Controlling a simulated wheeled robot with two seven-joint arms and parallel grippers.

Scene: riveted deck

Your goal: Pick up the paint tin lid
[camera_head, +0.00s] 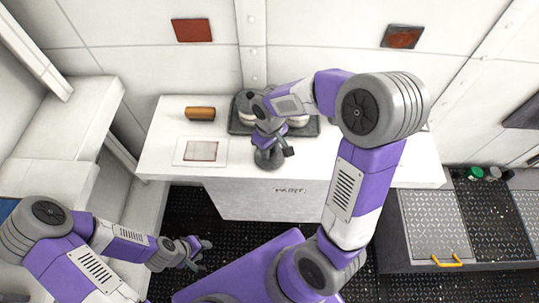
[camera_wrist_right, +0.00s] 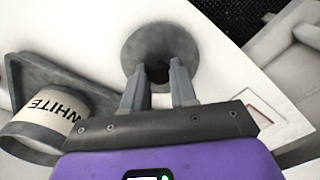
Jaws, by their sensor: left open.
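A round grey disc with a dark centre, which looks like the paint tin lid (camera_head: 268,160), is at the front edge of the white worktop. It also shows in the right wrist view (camera_wrist_right: 185,42). My right gripper (camera_head: 271,145) is right over it. In the right wrist view its two fingertips (camera_wrist_right: 158,72) stand on either side of the dark centre. Whether they press on it cannot be told. My left gripper (camera_head: 204,256) is open and empty, low over the dark floor. A tin labelled WHITE (camera_wrist_right: 50,112) stands left of the right gripper in the wrist view.
A dark tray (camera_head: 238,126) with tins stands behind the disc, partly hidden by my right arm. An orange-brown cylinder (camera_head: 200,114) and a framed panel (camera_head: 181,152) are on the worktop's left part. A grey bench with a yellow handle (camera_head: 446,262) is at the right.

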